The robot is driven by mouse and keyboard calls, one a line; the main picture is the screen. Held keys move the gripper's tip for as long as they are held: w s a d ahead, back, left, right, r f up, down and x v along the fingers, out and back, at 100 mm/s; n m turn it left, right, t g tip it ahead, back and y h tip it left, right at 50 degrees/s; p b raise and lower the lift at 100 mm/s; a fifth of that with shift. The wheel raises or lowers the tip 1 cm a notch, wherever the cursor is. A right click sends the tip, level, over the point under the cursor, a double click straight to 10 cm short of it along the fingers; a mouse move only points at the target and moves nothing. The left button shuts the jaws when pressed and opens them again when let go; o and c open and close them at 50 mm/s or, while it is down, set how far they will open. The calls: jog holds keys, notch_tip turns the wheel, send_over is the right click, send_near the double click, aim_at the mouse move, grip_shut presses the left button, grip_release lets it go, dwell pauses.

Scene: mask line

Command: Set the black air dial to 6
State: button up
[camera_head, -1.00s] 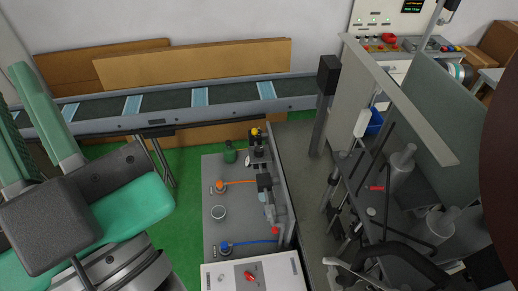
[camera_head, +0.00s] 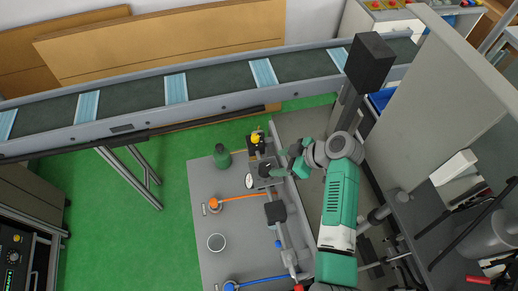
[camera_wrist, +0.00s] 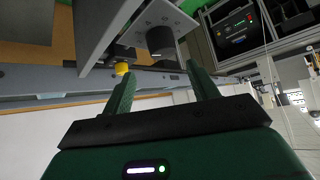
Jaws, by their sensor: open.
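The black air dial (camera_wrist: 160,40) shows in the wrist view as a black cylinder with a small pale mark, on a light metal plate. It lies beyond and between my open fingers, and nothing is gripped. In the head view, my gripper (camera_head: 284,172) reaches in from the right, close beside a black knob (camera_head: 264,170) on the grey bench, which appears to be the same dial. I cannot read the dial's number in either view.
A yellow-topped part (camera_head: 256,137) stands just behind the dial; a yellow knob (camera_wrist: 121,69) also shows in the wrist view. A black box on a post (camera_head: 370,62) stands behind my arm.

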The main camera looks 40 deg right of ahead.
aim_at(265, 167)
jog(key=shift+s+a+f, duration=0.1)
jog(key=shift+a, duration=0.1)
jog(key=x, duration=0.7)
jog(key=shift+a+f, duration=0.1)
jog(key=shift+a, duration=0.05)
jog(key=c, duration=1)
